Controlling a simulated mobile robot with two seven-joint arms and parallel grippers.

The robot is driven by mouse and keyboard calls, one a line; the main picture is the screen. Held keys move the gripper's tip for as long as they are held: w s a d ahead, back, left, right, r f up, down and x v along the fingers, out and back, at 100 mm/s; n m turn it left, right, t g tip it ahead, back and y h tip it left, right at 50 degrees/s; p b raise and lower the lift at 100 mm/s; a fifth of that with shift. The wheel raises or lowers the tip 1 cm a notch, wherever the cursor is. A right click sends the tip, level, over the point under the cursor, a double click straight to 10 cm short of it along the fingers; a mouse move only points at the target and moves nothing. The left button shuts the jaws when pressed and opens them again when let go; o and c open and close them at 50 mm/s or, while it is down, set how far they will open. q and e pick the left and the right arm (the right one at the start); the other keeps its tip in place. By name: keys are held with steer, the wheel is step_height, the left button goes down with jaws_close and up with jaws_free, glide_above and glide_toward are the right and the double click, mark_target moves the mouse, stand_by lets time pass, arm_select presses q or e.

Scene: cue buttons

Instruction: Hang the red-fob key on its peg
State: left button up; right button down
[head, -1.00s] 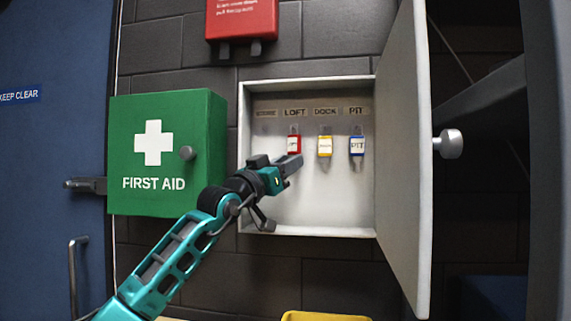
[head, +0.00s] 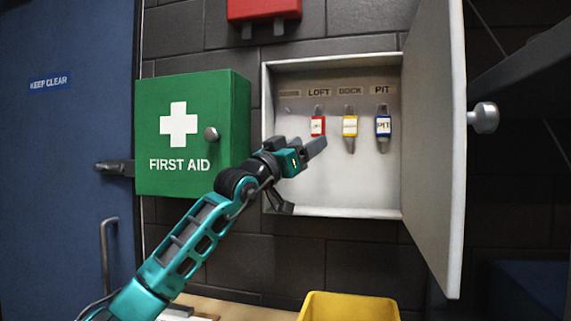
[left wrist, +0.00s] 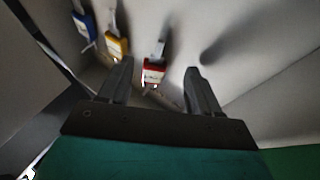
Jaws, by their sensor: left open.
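The red-fob key (head: 318,126) hangs upright under the LOFT label inside the open grey key cabinet (head: 334,214). Its fob also shows in the left wrist view (left wrist: 154,73), between the two fingers. My left gripper (head: 300,178) is open and empty, with its upper finger just below the red fob in the head view. It shows in the left wrist view (left wrist: 158,75) too, and I cannot tell whether a finger touches the fob. A yellow-fob key (head: 350,126) hangs under DOCK and a blue-fob key (head: 383,127) under PIT. The space under the leftmost, unreadable label (head: 289,94) holds no key.
The cabinet door (head: 436,150) stands open on the right, with a round knob (head: 484,118). A green first aid box (head: 190,110) is close on the left. A red box (head: 263,9) is above, and a yellow bin (head: 348,308) is below.

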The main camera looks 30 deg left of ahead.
arm_select(q)
steer(key=d+b+v, duration=0.1)
steer(key=b+v, duration=0.2)
steer(key=v, duration=0.8)
steer(key=shift+s+f, duration=0.15)
steer(key=shift+s, duration=0.15)
steer(key=shift+a, duration=0.1)
